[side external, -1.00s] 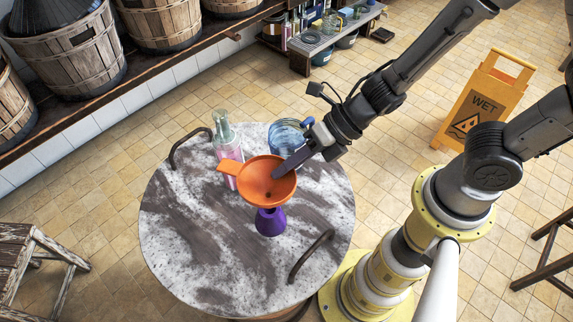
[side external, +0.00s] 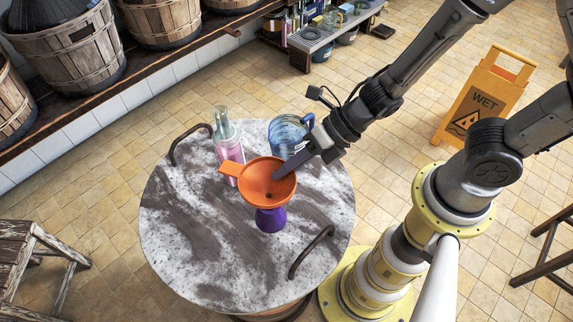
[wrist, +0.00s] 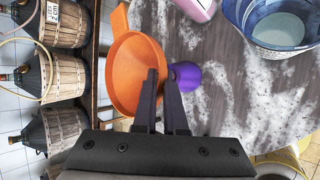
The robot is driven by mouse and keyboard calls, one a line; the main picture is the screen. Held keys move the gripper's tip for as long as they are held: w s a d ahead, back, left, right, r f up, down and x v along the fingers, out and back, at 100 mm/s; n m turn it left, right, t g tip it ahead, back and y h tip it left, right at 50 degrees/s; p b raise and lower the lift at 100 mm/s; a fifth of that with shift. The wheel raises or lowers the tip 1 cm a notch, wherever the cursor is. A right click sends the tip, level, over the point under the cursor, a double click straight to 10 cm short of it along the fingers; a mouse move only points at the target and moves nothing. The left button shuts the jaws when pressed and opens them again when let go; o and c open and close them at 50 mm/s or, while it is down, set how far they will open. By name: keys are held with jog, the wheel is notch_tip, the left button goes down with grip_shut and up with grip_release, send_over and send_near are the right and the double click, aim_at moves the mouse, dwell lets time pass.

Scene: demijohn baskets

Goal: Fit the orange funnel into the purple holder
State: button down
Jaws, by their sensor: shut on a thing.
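The orange funnel (side external: 256,186) is held at its right rim by my gripper (side external: 281,174), mouth up, with its handle tab pointing left. In the wrist view the orange funnel (wrist: 128,72) shows between and beyond the dark fingers of my gripper (wrist: 158,78). The purple holder (side external: 270,219) stands upright on the round table, directly below the funnel in the side view. Part of the purple holder (wrist: 187,76) shows right of the fingers in the wrist view. The funnel's spout is hidden, so I cannot tell whether it is inside the holder or above it.
A pink bottle (side external: 229,150) stands on the table behind the funnel, close to its handle. A blue clear jug (side external: 288,136) stands near my gripper. Two dark handles (side external: 312,250) rise from the round table (side external: 200,265). The table's front left is clear.

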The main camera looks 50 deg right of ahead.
jog(key=shift+f, duration=1.9)
dwell(2.7)
jog(key=c, duration=0.9)
grip_release()
jog(key=v, duration=1.3)
jog(key=shift+s+d+r, duration=0.15)
jog(key=shift+d+r, duration=0.05)
jog(key=shift+r, duration=0.1)
